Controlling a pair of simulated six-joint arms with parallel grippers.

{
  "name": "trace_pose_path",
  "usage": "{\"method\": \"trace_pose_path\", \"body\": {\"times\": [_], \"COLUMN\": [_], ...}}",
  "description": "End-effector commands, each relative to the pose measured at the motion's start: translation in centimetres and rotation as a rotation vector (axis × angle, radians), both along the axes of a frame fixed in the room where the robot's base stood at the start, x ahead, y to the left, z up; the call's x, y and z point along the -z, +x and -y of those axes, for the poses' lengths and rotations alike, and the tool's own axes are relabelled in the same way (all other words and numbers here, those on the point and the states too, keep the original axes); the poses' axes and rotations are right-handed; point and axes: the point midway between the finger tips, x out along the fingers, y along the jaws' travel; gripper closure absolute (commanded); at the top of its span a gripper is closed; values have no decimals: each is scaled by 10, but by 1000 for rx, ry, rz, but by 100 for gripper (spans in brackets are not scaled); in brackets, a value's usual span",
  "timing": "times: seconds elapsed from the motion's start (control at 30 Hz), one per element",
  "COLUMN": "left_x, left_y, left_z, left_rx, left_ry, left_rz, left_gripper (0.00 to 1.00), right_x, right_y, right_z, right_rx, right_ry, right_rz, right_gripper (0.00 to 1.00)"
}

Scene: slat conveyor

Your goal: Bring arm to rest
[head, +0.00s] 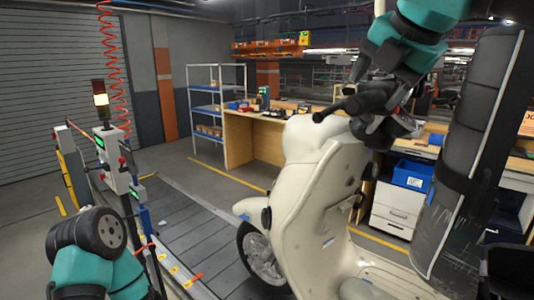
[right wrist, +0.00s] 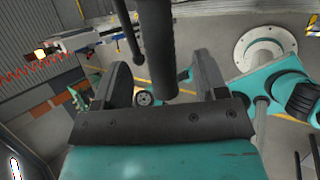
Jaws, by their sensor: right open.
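My right arm comes in from the upper right in the head view. Its gripper (head: 368,80) is at the handlebar (head: 345,107) of a cream scooter (head: 310,190). In the right wrist view the two jaws (right wrist: 160,85) stand apart. A dark bar (right wrist: 158,45), which looks like the handlebar grip, shows in the gap between them; I cannot tell whether it touches either jaw. My left arm shows only as teal and dark links at the lower left of the head view, and its gripper is out of frame.
The scooter stands on a dark slat conveyor (head: 185,235). A post with a lit lamp (head: 100,99) stands at the left. Behind are a shelf rack (head: 207,105) and a wooden workbench (head: 237,140). A blue bin (head: 412,174) sits on drawers at the right.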

Motion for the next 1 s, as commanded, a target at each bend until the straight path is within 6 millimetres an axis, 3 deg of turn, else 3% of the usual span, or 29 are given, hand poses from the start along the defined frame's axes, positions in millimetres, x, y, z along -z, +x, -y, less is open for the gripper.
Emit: {"method": "trace_pose_path", "body": {"times": [0.23,0.5,1.0], "left_x": [0,0,0], "left_y": [0,0,0], "left_z": [0,0,0], "left_rx": [0,0,0], "left_ry": [0,0,0], "left_rz": [0,0,0], "left_gripper": [42,42,42], "right_x": [27,18,19], "right_y": [19,27,25], "right_z": [-5,-15,-13], "right_rx": [0,44,40], "right_ry": [-1,16,14], "right_rz": [-3,-18,-16], "right_gripper": [34,34,34]}}
